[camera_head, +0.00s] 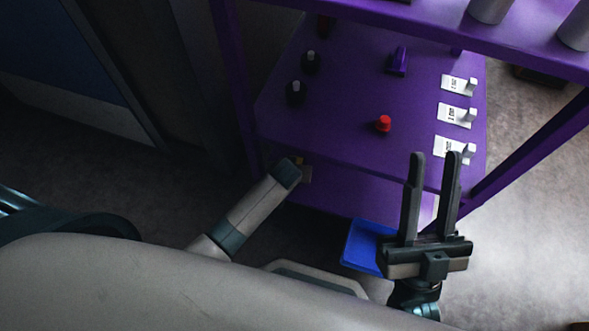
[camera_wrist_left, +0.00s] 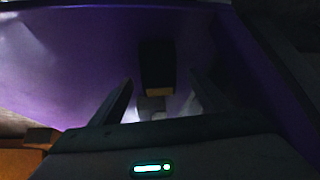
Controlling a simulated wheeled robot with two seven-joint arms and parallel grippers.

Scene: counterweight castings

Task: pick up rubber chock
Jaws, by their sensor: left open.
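A dark block with a yellow end, which looks like the rubber chock (camera_wrist_left: 157,65), lies on a purple surface in the left wrist view. My left gripper (camera_wrist_left: 161,88) is open, and the block is ahead of and between its fingertips, not gripped. How far apart they are I cannot tell. In the head view my left arm reaches to the front edge of the purple shelf, where its gripper is mostly hidden; the chock cannot be made out there. My right gripper (camera_head: 433,165) is open and empty, pointing up in front of the rack's right side.
The purple shelf (camera_head: 345,100) holds a red knob-like piece (camera_head: 383,124), a purple piece (camera_head: 398,62), dark pieces (camera_head: 296,93) and white labelled cards (camera_head: 454,115) with grey pegs. A blue tray (camera_head: 362,246) is beside my right gripper. Rack posts (camera_head: 233,75) flank the shelf.

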